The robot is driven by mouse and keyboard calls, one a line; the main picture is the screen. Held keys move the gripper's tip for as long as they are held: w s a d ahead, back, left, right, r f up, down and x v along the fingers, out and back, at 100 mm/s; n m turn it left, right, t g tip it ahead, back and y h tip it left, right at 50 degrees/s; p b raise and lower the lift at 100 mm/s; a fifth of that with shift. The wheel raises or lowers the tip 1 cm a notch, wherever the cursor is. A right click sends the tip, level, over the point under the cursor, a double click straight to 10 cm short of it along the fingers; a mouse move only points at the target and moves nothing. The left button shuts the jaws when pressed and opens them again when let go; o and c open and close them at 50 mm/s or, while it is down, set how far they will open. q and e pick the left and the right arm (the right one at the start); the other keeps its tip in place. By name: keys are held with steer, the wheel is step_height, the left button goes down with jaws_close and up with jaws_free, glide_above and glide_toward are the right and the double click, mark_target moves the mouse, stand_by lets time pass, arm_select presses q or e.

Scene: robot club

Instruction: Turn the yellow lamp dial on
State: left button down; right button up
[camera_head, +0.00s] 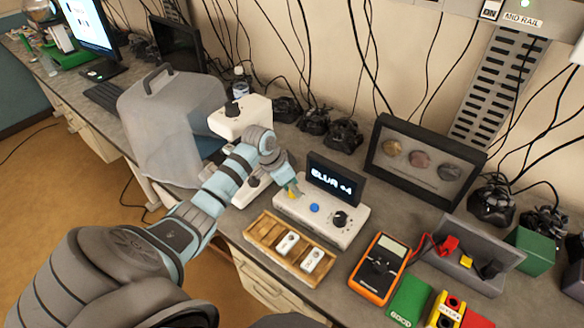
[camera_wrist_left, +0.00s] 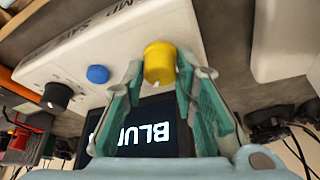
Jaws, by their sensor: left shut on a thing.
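The yellow lamp dial (camera_wrist_left: 159,60) sits on a white control box (camera_head: 330,228), at the box's left end in the head view. In the left wrist view a small pale mark shows at the dial's lower edge. My left gripper (camera_wrist_left: 161,72) is shut on the dial, with one green-padded finger on each side of it. In the head view my left gripper (camera_head: 293,188) covers most of the dial. My right gripper is not in view.
The box also has a blue button (camera_head: 314,208), a black knob (camera_head: 341,218) and a lit screen (camera_head: 335,180) behind. A wooden tray (camera_head: 265,228) with two white pieces lies in front. An orange meter (camera_head: 380,268) stands to the right.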

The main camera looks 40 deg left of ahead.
arm_select(q)
steer(key=c, duration=1.3)
jaws_free()
steer(key=v, duration=1.2)
